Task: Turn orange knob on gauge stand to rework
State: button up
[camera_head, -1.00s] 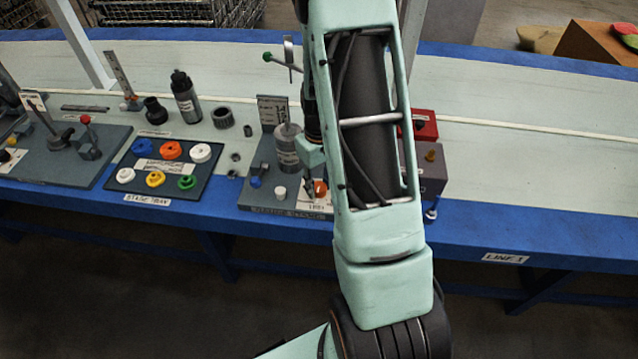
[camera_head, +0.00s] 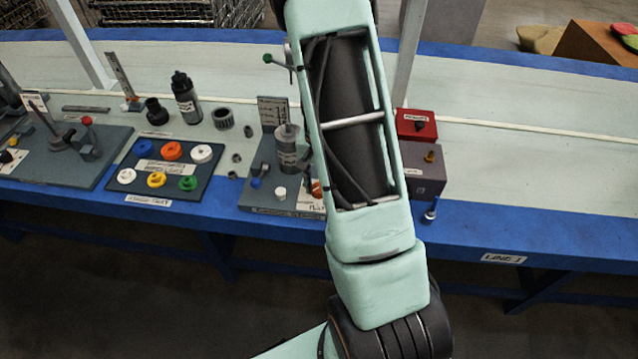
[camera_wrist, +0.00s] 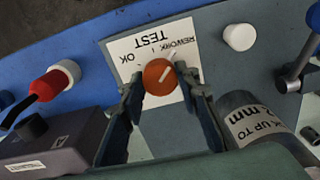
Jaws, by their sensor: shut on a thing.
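The orange knob (camera_wrist: 159,76) sits on a white label plate (camera_wrist: 122,46) in the wrist view. The plate reads TEST, OK and REWORK, upside down in this view. A pale line on the knob slants up and right, toward the REWORK side. My gripper (camera_wrist: 160,88) has one finger on each side of the knob and is shut on it. In the head view, only a sliver of the orange knob (camera_head: 317,188) shows beside my arm, at the gauge stand (camera_head: 262,200). My gripper is hidden there behind my arm.
A grey cylinder (camera_wrist: 250,122) stands close to the right finger, with a white peg (camera_wrist: 240,37) beyond it. The stage tray (camera_head: 202,190) is left of the stand.

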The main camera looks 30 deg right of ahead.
jog(key=shift+m, duration=0.8)
jog(key=o, duration=1.2)
jog(key=shift+c, duration=0.2)
jog(key=shift+r, duration=0.1)
notch_tip(320, 180, up, 12)
